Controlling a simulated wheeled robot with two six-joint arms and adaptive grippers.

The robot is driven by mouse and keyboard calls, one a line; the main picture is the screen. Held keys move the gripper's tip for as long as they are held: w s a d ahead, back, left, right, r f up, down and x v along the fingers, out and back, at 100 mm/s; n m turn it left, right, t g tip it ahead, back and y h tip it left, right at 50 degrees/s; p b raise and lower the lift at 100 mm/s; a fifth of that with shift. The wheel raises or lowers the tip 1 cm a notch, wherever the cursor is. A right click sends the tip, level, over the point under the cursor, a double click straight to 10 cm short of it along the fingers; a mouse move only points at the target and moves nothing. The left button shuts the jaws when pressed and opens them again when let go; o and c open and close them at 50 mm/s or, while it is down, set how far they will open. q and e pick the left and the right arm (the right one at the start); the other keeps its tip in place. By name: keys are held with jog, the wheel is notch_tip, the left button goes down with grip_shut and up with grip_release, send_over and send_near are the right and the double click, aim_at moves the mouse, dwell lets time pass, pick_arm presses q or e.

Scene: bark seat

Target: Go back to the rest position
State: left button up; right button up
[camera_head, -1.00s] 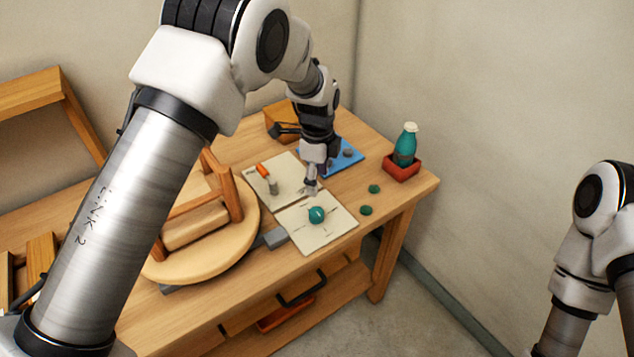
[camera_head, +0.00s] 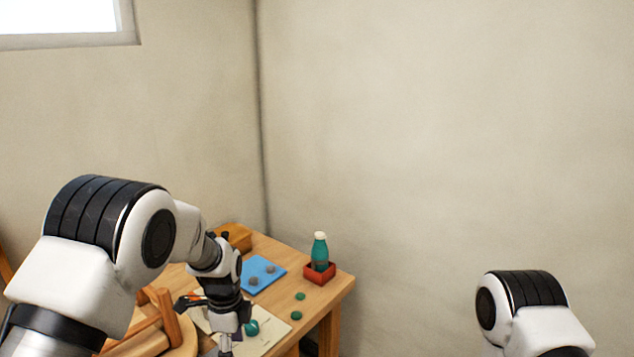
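My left gripper (camera_head: 226,343) points down over the workbench, above the paper sheets near the teal ball. Its fingertips are small and partly cut off at the lower edge, so I cannot tell if it is open or shut. My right arm shows only as a white and black joint at the lower right; its gripper is out of view. The teal ball (camera_head: 251,327) sits on a pale sheet (camera_head: 277,330), just right of my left gripper.
On the wooden table (camera_head: 325,291) stand a teal bottle (camera_head: 320,252) in a red tray (camera_head: 320,273), a blue board (camera_head: 262,272) with grey discs, two green pieces (camera_head: 298,306) and a wooden box (camera_head: 236,236). A wooden stool (camera_head: 150,335) lies at left. Walls rise behind; the right side is clear.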

pick_arm(q)
jog(key=s+a+f+g+b, duration=0.15)
jog(key=s+f, duration=0.25)
jog(key=f, duration=0.6)
jog(key=s+a+f+n, duration=0.2)
jog(key=s+f+n, duration=0.2)
jog(key=s, duration=0.5)
jog(key=s+a+f+n+t+b, duration=0.1)
jog(key=s+a+f+n, duration=0.1)
jog(key=s+f+n, duration=0.3)
jog(key=s+a+f+n+b, duration=0.1)
jog(key=s+a+f+n, duration=0.1)
jog(key=s+f+n, duration=0.3)
jog(key=s+n, duration=0.4)
jog(key=s, duration=0.6)
jog(key=shift+f+n+t, duration=0.2)
jog(key=shift+n+t, duration=0.15)
jog(key=shift+n, duration=0.05)
pick_arm(e)
jog(key=f, duration=0.1)
jog(key=w+f, duration=0.1)
jog(key=f, duration=0.2)
jog(key=shift+w+f, duration=0.2)
jog(key=shift+w, duration=0.05)
pick_arm(q)
jog(key=shift+s, duration=0.1)
